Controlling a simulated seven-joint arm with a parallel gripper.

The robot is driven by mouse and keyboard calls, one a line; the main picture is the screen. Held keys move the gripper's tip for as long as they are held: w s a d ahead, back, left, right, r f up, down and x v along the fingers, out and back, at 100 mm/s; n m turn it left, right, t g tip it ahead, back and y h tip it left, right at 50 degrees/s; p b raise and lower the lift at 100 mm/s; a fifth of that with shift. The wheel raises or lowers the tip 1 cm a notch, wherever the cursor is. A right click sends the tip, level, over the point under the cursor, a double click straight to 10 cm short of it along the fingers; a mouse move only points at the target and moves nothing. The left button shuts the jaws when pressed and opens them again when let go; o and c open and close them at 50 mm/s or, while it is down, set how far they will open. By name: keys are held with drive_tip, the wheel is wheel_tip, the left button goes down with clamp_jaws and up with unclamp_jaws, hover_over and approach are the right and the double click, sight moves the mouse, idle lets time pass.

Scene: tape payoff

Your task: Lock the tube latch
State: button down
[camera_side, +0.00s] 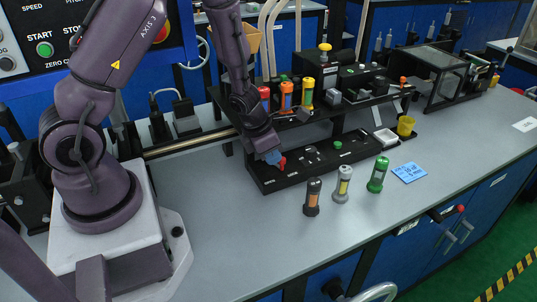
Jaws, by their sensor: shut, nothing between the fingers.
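My gripper (273,158) is at the left part of a low black fixture (300,178), pointing down and shut with nothing in it. A small red piece (282,163) shows right beside the fingertips; it may be the tube latch, but it is too small to be sure. I cannot tell whether the fingers touch it, or whether the latch is open or locked. The fixture also has round dark parts and a green button (338,144). My wrist hides part of the fixture's left end.
An orange-banded dark tube (312,197), a silver-and-yellow tube (342,184) and a green tube (377,175) stand in front of the fixture. A blue note (409,172) lies at their right. A raised black shelf (350,104) with coloured tubes stands behind. The front bench surface is mostly clear.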

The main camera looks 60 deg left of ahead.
drive_tip(key=shift+w+d+n+y, duration=0.15)
drive_tip(key=shift+w+n+y, duration=0.25)
drive_tip(key=shift+n, duration=0.7)
drive_tip(key=shift+w, duration=0.3)
drive_tip(key=shift+r, duration=0.1)
drive_tip(key=v, duration=0.9)
drive_tip(key=shift+r, duration=0.35)
